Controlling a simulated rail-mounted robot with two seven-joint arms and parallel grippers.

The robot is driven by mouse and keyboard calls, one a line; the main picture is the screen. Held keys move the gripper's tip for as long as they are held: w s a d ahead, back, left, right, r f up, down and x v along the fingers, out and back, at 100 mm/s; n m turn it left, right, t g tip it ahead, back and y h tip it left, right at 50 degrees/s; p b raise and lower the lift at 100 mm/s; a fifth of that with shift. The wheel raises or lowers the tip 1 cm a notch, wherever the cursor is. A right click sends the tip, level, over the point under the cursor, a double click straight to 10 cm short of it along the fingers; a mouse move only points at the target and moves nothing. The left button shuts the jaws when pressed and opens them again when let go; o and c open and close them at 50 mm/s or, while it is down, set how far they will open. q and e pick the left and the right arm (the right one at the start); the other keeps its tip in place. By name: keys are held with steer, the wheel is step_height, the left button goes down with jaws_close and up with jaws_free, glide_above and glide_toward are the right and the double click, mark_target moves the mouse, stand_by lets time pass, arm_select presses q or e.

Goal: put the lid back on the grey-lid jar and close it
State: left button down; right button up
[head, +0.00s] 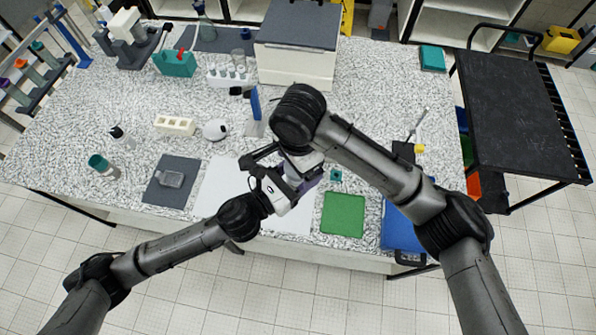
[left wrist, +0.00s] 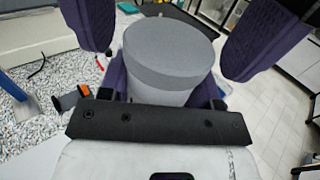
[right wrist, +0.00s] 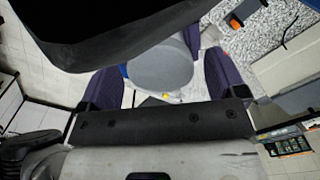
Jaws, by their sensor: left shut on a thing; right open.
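The jar (left wrist: 160,96) has a pale body and a wide grey lid (left wrist: 170,48), which sits on its top in the left wrist view. I cannot tell whether the lid is fully tightened. My left gripper (head: 308,184) is shut on the jar body, with a purple finger on each side below the lid. My right gripper (right wrist: 162,82) is open. Its purple fingers stand on either side of the lid, apart from it, and show at the top of the left wrist view. The round grey lid also shows in the right wrist view (right wrist: 160,76). In the head view my grippers hide the jar.
A white mat (head: 222,187) lies below my left gripper, with a green mat (head: 343,215) and blue tray (head: 398,230) to the right. A teal piece (head: 336,174) is near my grippers. A grey mat (head: 160,195) bears a clear bottle. A white box (head: 295,62) stands behind.

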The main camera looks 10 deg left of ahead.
steer(key=shift+r, duration=2.05)
steer(key=shift+c, duration=0.4)
